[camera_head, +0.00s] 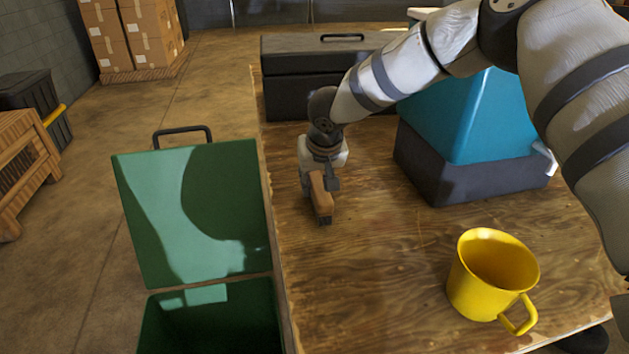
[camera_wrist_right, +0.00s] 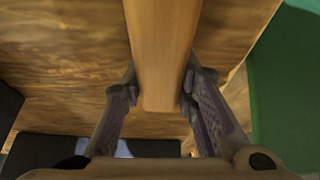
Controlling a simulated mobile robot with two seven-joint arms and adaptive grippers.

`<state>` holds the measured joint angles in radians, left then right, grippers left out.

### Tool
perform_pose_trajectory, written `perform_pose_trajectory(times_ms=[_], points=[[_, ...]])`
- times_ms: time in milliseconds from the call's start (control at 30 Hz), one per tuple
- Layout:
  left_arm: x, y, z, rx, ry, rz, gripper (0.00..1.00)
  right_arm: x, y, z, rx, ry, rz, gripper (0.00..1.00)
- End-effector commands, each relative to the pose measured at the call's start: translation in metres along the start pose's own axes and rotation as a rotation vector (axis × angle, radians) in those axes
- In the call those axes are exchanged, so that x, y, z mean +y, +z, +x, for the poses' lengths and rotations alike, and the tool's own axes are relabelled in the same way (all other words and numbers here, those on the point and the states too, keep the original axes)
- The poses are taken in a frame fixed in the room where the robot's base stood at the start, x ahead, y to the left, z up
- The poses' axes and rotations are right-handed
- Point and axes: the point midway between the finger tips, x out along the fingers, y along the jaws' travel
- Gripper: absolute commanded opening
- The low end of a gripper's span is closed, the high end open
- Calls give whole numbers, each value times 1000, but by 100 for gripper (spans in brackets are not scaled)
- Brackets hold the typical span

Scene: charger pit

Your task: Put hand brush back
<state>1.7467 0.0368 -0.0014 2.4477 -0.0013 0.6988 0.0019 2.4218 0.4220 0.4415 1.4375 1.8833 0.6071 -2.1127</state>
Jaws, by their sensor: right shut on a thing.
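The hand brush (camera_head: 319,191) has a brown wooden handle and is held near the left edge of the wooden table. My right gripper (camera_head: 322,184) is shut on it. In the right wrist view the brush's wooden handle (camera_wrist_right: 162,50) lies between both fingers of my right gripper (camera_wrist_right: 160,92). The brush's lower end is close to the tabletop; I cannot tell whether it touches. The bristles are not clearly visible. My left gripper is not in view.
The wooden table (camera_head: 380,270) carries a yellow mug (camera_head: 480,285) at front right, a teal and dark grey machine (camera_head: 470,125), and a black toolbox (camera_head: 290,85) behind. A green box with its lid (camera_head: 150,220) open stands left of the table. The table's middle is clear.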

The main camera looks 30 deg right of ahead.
Motion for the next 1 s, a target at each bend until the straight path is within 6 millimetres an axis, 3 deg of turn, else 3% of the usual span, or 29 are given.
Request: perform_pose_trajectory(times_ms=[333, 367, 433, 767, 867, 1000], points=[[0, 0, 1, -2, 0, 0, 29, 0, 1, 3, 2, -2, 3, 0], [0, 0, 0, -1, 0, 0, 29, 0, 1, 2, 2, -2, 3, 34], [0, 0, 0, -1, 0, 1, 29, 0, 0, 2, 3, -2, 3, 47], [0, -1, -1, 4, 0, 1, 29, -1, -2, -4, 6, -2, 2, 47], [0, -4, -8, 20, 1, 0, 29, -1, -4, -24, 9, -6, 5, 47], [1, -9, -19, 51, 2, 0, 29, 0, -6, -67, 15, -7, 4, 47]])
